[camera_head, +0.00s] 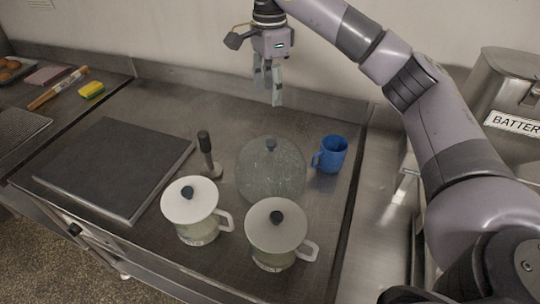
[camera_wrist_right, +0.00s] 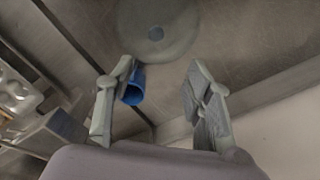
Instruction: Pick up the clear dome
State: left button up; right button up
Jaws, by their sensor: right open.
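The clear dome (camera_head: 270,177) stands on the metal counter, a see-through cover with a dark knob (camera_head: 270,145) on top. It also shows in the right wrist view (camera_wrist_right: 172,40), at the top with its knob near the middle. My right gripper (camera_head: 276,98) hangs above and behind the dome, fingers pointing down, apart from it. In the wrist view my right gripper (camera_wrist_right: 160,88) is open with nothing between its fingers. The left gripper is not in either view.
A blue mug (camera_head: 333,154) stands right of the dome. Two lidded white jugs (camera_head: 190,200) (camera_head: 277,226) stand in front. A dark-handled tool (camera_head: 206,155) is upright to the left, beside a dark flat board (camera_head: 118,165). The wall is close behind.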

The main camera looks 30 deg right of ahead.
jog(key=p, duration=0.2)
send_over(271, 141)
notch_tip(271, 141, down, 6)
jog(key=f, duration=0.1)
jog(key=f+p, duration=0.1)
jog(key=f, duration=0.2)
jog(key=shift+w, duration=0.25)
jog(key=f+p, duration=0.2)
jog(key=f, duration=0.1)
jog(key=f+p, duration=0.1)
jog(key=shift+s+f, duration=0.4)
jog(key=shift+f, duration=0.3)
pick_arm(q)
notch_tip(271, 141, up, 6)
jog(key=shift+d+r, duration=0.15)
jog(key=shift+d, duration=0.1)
pick_arm(e)
jog(key=shift+a, duration=0.1)
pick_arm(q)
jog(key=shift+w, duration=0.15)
pick_arm(e)
jog(key=shift+c, duration=0.3)
jog(key=shift+c, duration=0.6)
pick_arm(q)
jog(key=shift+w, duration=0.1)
pick_arm(e)
grip_shut()
